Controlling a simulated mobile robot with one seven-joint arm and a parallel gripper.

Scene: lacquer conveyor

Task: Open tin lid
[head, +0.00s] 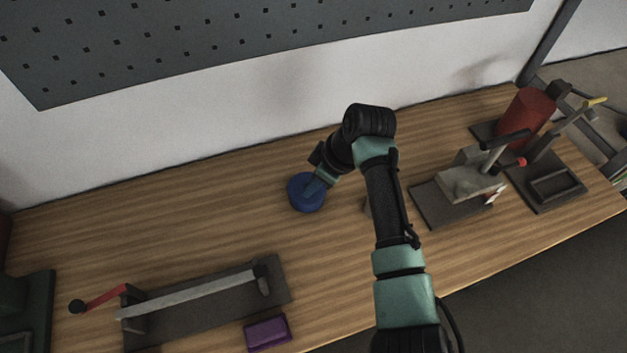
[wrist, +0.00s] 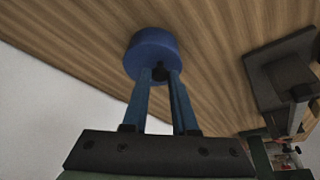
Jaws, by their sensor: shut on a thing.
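A round blue tin (head: 303,196) stands on the wooden bench, left of my forearm in the head view. It also shows at the top centre of the wrist view (wrist: 152,45). A small dark knob (wrist: 160,74) shows at the tin's near edge, between my fingertips. My gripper (head: 316,186) reaches down to the tin from the right, and its two fingers (wrist: 161,78) are shut on the knob. I cannot make out a seam between lid and body, nor tell whether the lid is lifted.
A dark base with a long grey bar and red handle (head: 105,297) lies at front left, with a purple block (head: 267,333) beside it. A grey vise-like device (head: 470,182) and a red cylinder (head: 525,112) stand at right. The bench left of the tin is clear.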

